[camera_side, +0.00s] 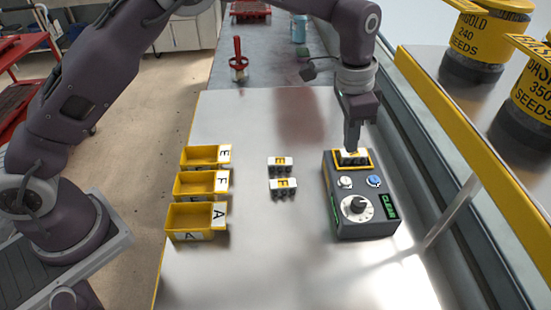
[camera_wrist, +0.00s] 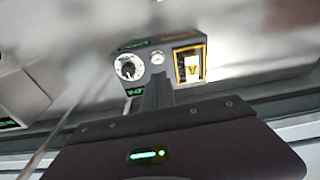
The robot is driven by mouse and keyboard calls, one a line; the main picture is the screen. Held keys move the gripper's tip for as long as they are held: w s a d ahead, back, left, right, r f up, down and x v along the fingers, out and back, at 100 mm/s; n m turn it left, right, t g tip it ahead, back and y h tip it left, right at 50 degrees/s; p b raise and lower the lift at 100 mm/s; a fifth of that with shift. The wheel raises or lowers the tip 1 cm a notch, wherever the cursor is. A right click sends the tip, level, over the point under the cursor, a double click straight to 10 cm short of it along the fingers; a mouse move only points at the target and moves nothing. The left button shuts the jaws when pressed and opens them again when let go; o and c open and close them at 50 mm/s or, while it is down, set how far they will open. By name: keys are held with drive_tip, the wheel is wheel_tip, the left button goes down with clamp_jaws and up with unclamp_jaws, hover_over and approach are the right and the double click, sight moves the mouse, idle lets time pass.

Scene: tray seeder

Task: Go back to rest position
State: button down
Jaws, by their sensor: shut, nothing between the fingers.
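My gripper (camera_side: 352,146) is shut and empty. In the side view it points down just above the yellow-framed slot at the back of the dark control box (camera_side: 335,215). A small tray with a yellow-and-white label (camera_side: 350,157) sits in that slot. In the wrist view my shut fingers (camera_wrist: 158,84) show beside the box (camera_wrist: 150,52), and the tray in the slot (camera_wrist: 192,68) bears a letter that looks like A. I cannot tell whether the fingertips touch the tray.
Three yellow bins (camera_side: 196,218) stand in a column at left on the metal table (camera_side: 260,250). Two small labelled trays (camera_side: 282,186) stand mid-table. A shelf (camera_side: 440,85) with yellow seed canisters (camera_side: 490,35) runs along the right. The front of the table is clear.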

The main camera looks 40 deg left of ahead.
drive_tip(key=s+a+r+n+t, duration=0.1)
drive_tip(key=s+a+r+n, duration=0.1)
drive_tip(key=s+a+r, duration=0.6)
drive_tip(key=s+a+r+n+t, duration=0.25)
drive_tip(key=s+a+r, duration=0.35)
drive_tip(key=r, duration=0.4)
drive_tip(key=s+a+f+n, duration=0.2)
drive_tip(key=s, duration=0.7)
drive_tip(key=s+a+f+n+t+y, duration=0.1)
drive_tip(key=s+a+n, duration=0.1)
drive_tip(key=s, duration=0.8)
drive_tip(key=shift+a+f, duration=0.4)
drive_tip(key=shift+a, duration=0.3)
